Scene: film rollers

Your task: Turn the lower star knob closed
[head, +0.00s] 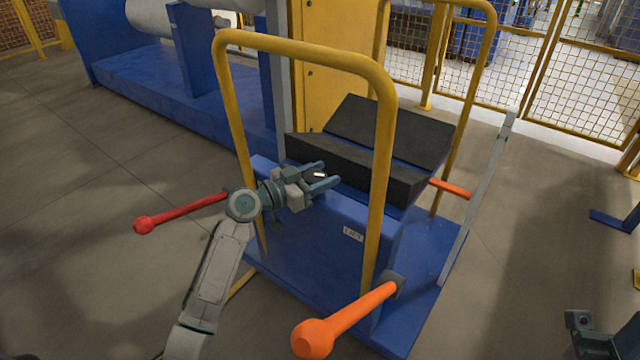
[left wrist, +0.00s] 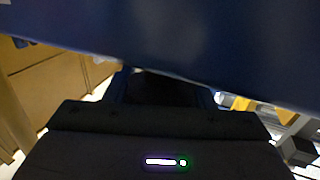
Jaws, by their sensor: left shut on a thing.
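A small dark knob with a white mark (head: 319,175) is on the blue machine body, just under the black padded block; its star shape is hard to make out. My left gripper (head: 317,177) has its two fingers around this knob, one on each side, and is shut on it. In the left wrist view the dark gripper body fills the bottom and the blue machine surface (left wrist: 190,40) fills the top; the knob is hidden there. My right gripper (head: 580,322) shows in part at the lower right corner, away from the machine; its jaw state is unclear.
A yellow tube frame (head: 385,150) arches over the machine beside my left gripper. A red lever (head: 180,213) sticks out left and an orange lever (head: 345,320) sticks out in front. The black padded block (head: 355,170) lies behind. Floor at left is clear.

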